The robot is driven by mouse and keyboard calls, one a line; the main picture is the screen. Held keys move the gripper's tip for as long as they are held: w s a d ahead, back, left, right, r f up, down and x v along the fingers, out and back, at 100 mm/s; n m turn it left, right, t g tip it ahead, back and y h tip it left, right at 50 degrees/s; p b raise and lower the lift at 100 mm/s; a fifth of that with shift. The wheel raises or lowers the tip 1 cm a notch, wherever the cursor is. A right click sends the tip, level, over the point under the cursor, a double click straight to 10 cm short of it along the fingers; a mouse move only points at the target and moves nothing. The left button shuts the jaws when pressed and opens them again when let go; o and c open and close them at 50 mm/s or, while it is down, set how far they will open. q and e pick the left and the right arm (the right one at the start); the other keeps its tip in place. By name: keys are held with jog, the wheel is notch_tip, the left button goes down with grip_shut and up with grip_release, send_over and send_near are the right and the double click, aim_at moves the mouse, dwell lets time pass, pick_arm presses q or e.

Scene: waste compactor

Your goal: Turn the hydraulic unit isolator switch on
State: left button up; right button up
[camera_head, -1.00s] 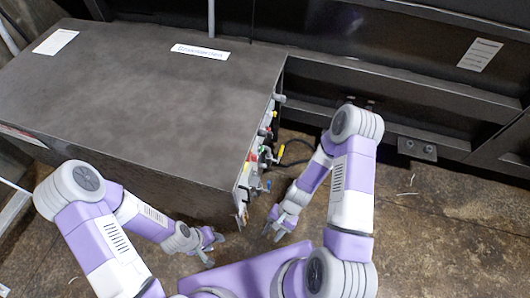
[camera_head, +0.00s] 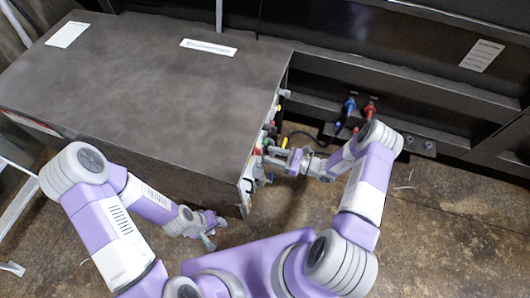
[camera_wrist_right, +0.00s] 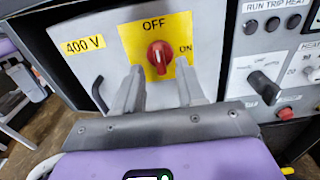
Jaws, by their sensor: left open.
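The isolator switch is a red rotary knob (camera_wrist_right: 160,57) on a yellow plate (camera_wrist_right: 139,36) marked OFF at the top and ON at the right. The knob looks about upright, in line with OFF. My right gripper (camera_wrist_right: 160,72) is open, its two grey fingers apart just below and to either side of the knob, with nothing between them. In the head view my right gripper (camera_head: 275,157) is at the unit's control panel (camera_head: 250,180), and the knob cannot be made out there. My left gripper (camera_head: 210,231) is open and empty, low in front of the unit.
A 400 V label (camera_wrist_right: 83,46) and a dark handle (camera_wrist_right: 99,94) are left of the knob. A black switch (camera_wrist_right: 264,86) and a red button (camera_wrist_right: 286,113) are on the panel at right. The large dark cabinet (camera_head: 150,90) fills the left. Red and blue fittings (camera_head: 370,108) stand behind.

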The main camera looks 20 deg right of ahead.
aim_at(261, 153)
jog(key=x, duration=0.3)
jog(key=shift+a, duration=0.15)
jog(key=shift+c, duration=0.3)
grip_shut()
